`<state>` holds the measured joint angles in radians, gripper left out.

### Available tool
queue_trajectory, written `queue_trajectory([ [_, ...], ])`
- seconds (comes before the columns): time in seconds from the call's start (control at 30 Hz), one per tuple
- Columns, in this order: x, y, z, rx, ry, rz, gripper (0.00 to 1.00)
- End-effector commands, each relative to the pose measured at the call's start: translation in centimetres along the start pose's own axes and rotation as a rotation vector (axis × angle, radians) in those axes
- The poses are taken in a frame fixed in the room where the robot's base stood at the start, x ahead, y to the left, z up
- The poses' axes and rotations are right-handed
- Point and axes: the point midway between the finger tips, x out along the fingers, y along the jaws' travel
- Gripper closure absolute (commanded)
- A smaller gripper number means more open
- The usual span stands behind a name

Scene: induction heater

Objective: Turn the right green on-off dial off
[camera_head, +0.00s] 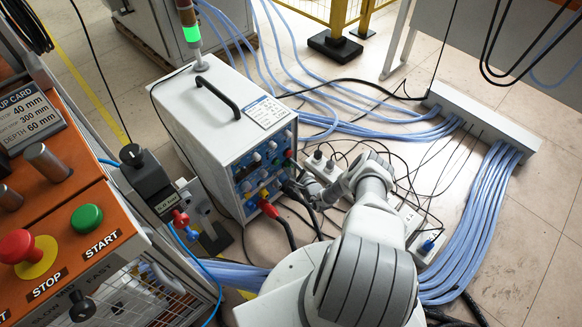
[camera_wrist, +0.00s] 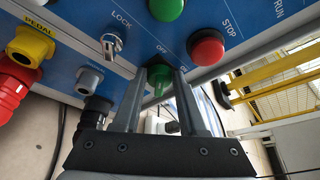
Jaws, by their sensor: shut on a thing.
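The green on-off dial (camera_wrist: 160,76) is on the blue panel of the white heater box (camera_head: 215,115), beside the "OFF" lettering, below a round green button and left of a red one. My gripper (camera_wrist: 160,92) has one finger on each side of the dial and is shut on it in the wrist view. Which way the dial is turned is hard to tell, as the fingers cover part of it. In the head view my gripper (camera_head: 303,190) is at the panel's lower right, and the dial cannot be made out there.
A red button (camera_wrist: 207,48) and a green button (camera_wrist: 166,8) sit close to my fingers. A key switch (camera_wrist: 111,45), a yellow pedal plug (camera_wrist: 30,45) and a red plug (camera_wrist: 12,85) are to the left. Cables lie on the floor around the box.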

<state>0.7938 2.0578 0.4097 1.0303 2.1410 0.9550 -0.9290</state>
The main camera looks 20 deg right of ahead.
Motion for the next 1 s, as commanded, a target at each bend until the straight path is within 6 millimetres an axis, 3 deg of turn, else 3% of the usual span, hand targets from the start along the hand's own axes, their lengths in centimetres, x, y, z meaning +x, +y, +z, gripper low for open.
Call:
queue_trajectory([
  [0.73,-0.02,0.14,-0.10,-0.091,0.002,-0.037,1.00],
  [0.77,-0.02,0.14,-0.09,-0.091,0.001,-0.037,0.55],
  [0.9,-0.01,0.14,-0.07,-0.090,0.001,-0.037,0.30],
  [1.0,-0.01,0.14,-0.05,-0.090,0.001,-0.037,0.29],
])
